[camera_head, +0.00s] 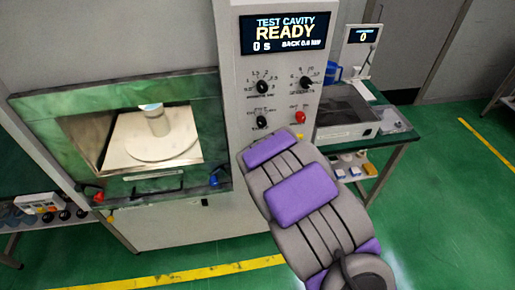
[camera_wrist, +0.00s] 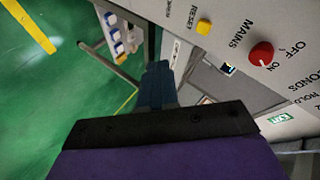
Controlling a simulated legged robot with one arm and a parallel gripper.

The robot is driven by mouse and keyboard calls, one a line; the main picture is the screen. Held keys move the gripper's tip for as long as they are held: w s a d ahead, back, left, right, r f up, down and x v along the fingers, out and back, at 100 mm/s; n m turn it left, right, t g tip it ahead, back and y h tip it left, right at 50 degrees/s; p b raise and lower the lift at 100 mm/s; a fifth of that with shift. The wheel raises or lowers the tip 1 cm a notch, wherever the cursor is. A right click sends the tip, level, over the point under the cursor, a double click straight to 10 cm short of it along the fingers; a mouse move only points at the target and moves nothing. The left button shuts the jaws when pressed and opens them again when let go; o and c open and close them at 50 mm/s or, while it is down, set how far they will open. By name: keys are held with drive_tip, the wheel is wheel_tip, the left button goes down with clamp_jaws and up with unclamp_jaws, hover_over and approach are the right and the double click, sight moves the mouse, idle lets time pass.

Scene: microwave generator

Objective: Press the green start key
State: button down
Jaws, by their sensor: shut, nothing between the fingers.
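In the wrist view, my gripper (camera_wrist: 158,72) is shut and empty, its blue-grey fingers together in front of the panel's lower part. A small green rectangle with white lettering (camera_wrist: 281,119) lies on the panel to the right of the fingers, apart from them. Its lettering is too small to read surely, so I cannot tell whether it is the start key. In the head view, my purple and grey arm covers the lower panel, and neither a green key nor my fingertips can be seen there.
A red mains knob (camera_wrist: 261,53) and a yellow reset button (camera_wrist: 203,26) sit on the panel. The display (camera_head: 285,32) reads READY, 0 s. The cavity holds a cylinder (camera_head: 157,122) on a round plate (camera_head: 162,147). A bench (camera_head: 398,138) stands at right.

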drive_tip(key=s+a+f+t+y+p, duration=0.1)
drive_tip(key=a+t+y, duration=0.5)
drive_tip(key=a, duration=0.6)
drive_tip(key=shift+s+a+f+y+p, duration=0.35)
drive_tip(key=shift+f+y+p, duration=0.25)
drive_tip(key=shift+f+p, duration=0.35)
drive_tip(key=shift+r, duration=0.1)
drive_tip(key=b+x, duration=0.4)
drive_tip(key=x, duration=1)
drive_tip(key=shift+b, duration=0.3)
